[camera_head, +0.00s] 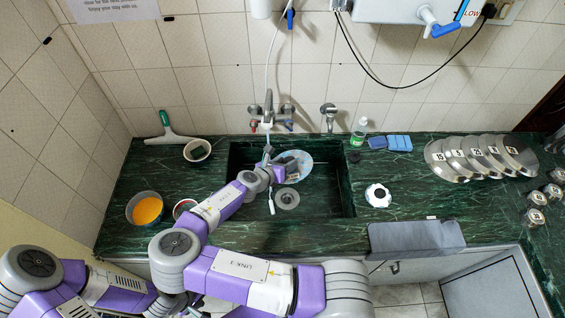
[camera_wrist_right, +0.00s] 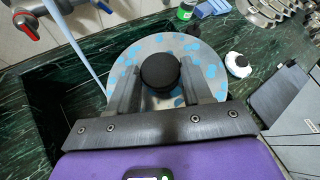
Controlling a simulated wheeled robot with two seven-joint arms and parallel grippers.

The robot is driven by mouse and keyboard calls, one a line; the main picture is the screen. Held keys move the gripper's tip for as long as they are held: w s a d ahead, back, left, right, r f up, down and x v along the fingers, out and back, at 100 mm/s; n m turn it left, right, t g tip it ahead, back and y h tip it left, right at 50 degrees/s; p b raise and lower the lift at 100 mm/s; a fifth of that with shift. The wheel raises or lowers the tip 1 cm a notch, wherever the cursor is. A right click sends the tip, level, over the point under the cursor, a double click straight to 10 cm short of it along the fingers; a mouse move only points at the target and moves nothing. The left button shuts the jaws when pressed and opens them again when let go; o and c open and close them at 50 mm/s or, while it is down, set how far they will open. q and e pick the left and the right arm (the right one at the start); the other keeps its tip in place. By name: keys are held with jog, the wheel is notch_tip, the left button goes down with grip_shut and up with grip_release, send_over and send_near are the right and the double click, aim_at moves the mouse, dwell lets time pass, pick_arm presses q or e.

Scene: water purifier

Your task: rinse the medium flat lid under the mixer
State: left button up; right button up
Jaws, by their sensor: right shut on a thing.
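A round flat lid (camera_head: 301,160) with a grey face and light-blue patches is over the sink basin. In the right wrist view the lid (camera_wrist_right: 211,65) has a black round knob (camera_wrist_right: 160,72) at its middle. My right gripper (camera_wrist_right: 155,92) has its fingers on both sides of the knob and is shut on it. In the head view this gripper (camera_head: 284,165) partly hides the lid. The mixer (camera_head: 267,112) is on the wall behind, to the lid's left. A pale blue strip (camera_wrist_right: 80,52) runs down to the lid's left edge; I cannot tell whether it is water. My left gripper is out of view.
The sink (camera_head: 325,195) is set in a green counter. A second tap (camera_head: 329,113) is to the right. A green bottle (camera_head: 359,132), blue sponges (camera_head: 399,143), white-and-black object (camera_head: 378,195) and numbered discs (camera_head: 447,158) stand right. An orange-filled bowl (camera_head: 147,210) and squeegee (camera_head: 168,132) are left.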

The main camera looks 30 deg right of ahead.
jog(key=shift+d+r+m+t, duration=0.15)
jog(key=shift+r+m+t, duration=0.1)
jog(key=shift+m+t, duration=0.05)
jog(key=shift+s+d+m+t+y+b, duration=0.15)
jog(key=shift+s+m+t+y+b, duration=0.2)
jog(key=shift+m+t+y+b, duration=0.45)
jog(key=shift+h+b, duration=0.3)
jog(key=shift+b, duration=0.05)
jog(key=shift+r, duration=0.1)
